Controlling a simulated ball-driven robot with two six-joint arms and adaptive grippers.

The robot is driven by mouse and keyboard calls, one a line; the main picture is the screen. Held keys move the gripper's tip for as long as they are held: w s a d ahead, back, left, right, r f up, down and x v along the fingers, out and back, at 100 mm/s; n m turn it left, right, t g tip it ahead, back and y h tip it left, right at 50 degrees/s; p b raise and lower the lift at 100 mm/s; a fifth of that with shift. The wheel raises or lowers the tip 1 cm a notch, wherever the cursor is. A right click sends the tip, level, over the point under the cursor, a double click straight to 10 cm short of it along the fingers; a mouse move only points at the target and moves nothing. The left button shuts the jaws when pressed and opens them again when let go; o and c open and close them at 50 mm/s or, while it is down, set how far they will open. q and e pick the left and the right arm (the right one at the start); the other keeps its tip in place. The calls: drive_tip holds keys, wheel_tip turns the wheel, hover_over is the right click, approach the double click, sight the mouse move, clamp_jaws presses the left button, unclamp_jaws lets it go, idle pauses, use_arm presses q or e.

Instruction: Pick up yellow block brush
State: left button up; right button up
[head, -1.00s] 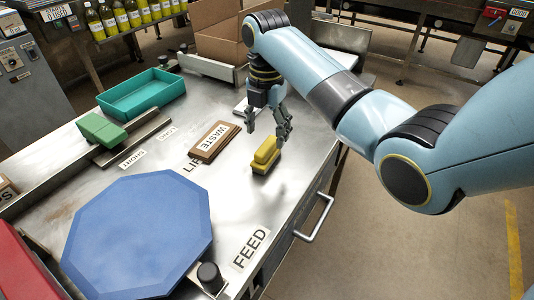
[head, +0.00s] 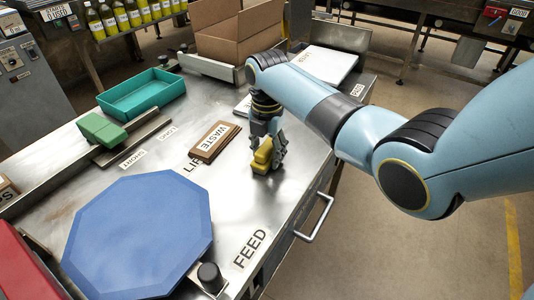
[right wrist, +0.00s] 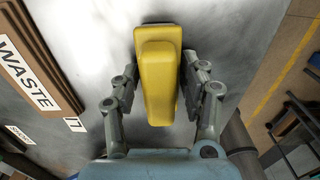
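The yellow block brush (head: 262,155) stands on the steel table, right of the WASTE block. In the right wrist view the yellow block brush (right wrist: 158,75) has a narrower raised top over a wider base. My right gripper (head: 268,158) is lowered over it and partly hides it in the head view. In the right wrist view my right gripper (right wrist: 160,88) has one finger on each side of the brush. The fingers are open, with a small gap at the left finger and the right finger very close to the brush. My left gripper is in neither view.
A brown block labelled WASTE (head: 214,142) lies just left of the brush. A blue octagonal plate (head: 138,232), a green block (head: 101,130) and a teal tray (head: 142,93) are farther left. A cardboard box (head: 238,35) stands behind. The table's right edge with a handle (head: 316,217) is close.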

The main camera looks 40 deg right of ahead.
sight(265, 147)
drive_tip(key=c, duration=0.7)
drive_tip(key=shift+c, duration=0.2)
drive_tip(key=shift+r, duration=0.45)
drive_tip(key=r, duration=0.2)
drive_tip(key=a+r, duration=0.1)
drive_tip(key=shift+s+r, duration=0.2)
drive_tip(key=shift+r, duration=0.15)
drive_tip(key=s+a+r, duration=0.6)
drive_tip(key=a, duration=0.2)
drive_tip(key=shift+s+a+r, duration=0.25)
drive_tip(key=o, duration=0.5)
drive_tip(key=shift+c, duration=0.2)
drive_tip(key=c, duration=0.3)
